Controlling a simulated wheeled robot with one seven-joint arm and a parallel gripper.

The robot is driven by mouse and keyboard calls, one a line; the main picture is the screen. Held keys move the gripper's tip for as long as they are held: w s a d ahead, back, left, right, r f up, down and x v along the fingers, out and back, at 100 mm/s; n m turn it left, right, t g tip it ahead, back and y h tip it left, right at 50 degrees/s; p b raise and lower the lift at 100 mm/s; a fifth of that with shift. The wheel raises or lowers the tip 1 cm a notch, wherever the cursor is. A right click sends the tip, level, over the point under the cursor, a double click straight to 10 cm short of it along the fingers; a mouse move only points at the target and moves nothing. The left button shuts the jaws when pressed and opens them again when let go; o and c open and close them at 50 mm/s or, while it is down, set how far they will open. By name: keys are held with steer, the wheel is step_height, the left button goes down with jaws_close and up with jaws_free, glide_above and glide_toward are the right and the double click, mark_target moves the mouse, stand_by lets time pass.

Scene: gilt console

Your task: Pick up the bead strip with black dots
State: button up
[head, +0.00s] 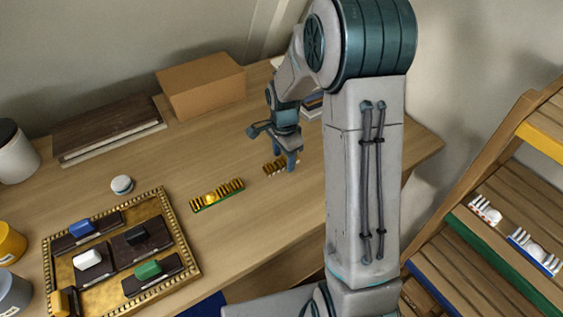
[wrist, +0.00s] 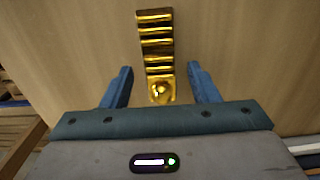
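A gold ribbed bead strip (head: 272,168) lies on the wooden table below my gripper (head: 287,162). In the wrist view this strip (wrist: 156,40) runs away from me, with gold bars, dark gaps and a gold dome at its near end. My gripper (wrist: 160,67) is open, its blue fingers apart on either side of the strip's near end and not gripping it. A second gold strip (head: 217,195) with a green edge and a bright dome lies to the left in the head view. Black dots cannot be made out on either strip.
A gold-rimmed tray (head: 180,228) holding dark pieces with coloured blocks stands front left. A white round object (head: 122,185) sits behind it. A cardboard box (head: 202,85) and a dark flat stack (head: 108,128) are at the back. A wooden shelf rack (head: 500,215) stands right.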

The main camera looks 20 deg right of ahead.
steer(key=c, duration=0.9)
steer(key=shift+r, duration=0.1)
